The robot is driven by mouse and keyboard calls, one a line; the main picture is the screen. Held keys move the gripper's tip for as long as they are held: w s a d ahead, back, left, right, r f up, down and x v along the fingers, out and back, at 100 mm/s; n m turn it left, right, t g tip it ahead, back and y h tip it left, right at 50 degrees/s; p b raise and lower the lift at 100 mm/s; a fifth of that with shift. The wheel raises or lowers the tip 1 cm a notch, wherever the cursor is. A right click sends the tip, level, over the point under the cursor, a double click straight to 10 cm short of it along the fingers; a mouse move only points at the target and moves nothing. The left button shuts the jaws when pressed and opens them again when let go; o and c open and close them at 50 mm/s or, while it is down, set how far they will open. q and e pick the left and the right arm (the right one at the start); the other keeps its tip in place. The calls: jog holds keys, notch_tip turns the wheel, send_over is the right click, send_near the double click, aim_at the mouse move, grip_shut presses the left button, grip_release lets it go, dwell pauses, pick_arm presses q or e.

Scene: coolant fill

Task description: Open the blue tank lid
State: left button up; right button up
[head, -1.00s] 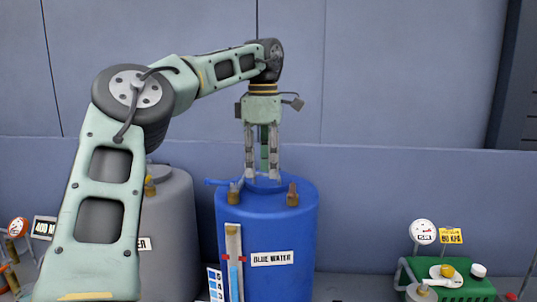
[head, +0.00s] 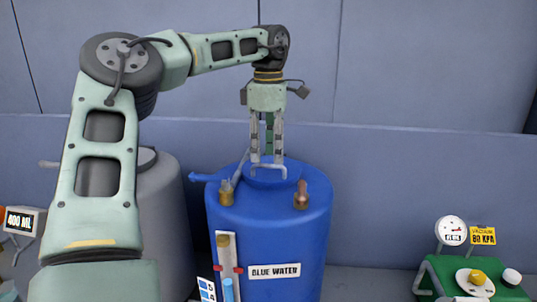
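The blue tank (head: 300,235), labelled "BLUE WATER", stands upright in the middle of the head view. Its round blue lid (head: 288,184) is on top and looks closed. A thin grey U-shaped handle (head: 269,176) shows at the lid, below my fingers. My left gripper (head: 267,158) points straight down over the lid, its two fingers apart with a clear gap. The fingertips are at or just above the handle; I cannot tell whether they touch it. My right gripper is not in view.
Brass fittings (head: 301,196) stand on the tank top, with a blue lever (head: 204,177) at left. A grey tank (head: 172,215) is behind my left arm. A green stand (head: 432,276) with a gauge (head: 450,231) is at right. A wall is close behind.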

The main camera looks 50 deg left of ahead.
pick_arm(q)
jog(key=shift+w+a+f, duration=0.1)
jog(key=shift+a+f, duration=0.05)
jog(key=shift+f, duration=0.4)
jog(key=shift+w+a+f, duration=0.1)
jog(key=shift+f, duration=0.45)
jog(key=shift+w+f, duration=0.1)
jog(key=shift+f, duration=0.2)
grip_shut()
jog(key=shift+r, duration=0.1)
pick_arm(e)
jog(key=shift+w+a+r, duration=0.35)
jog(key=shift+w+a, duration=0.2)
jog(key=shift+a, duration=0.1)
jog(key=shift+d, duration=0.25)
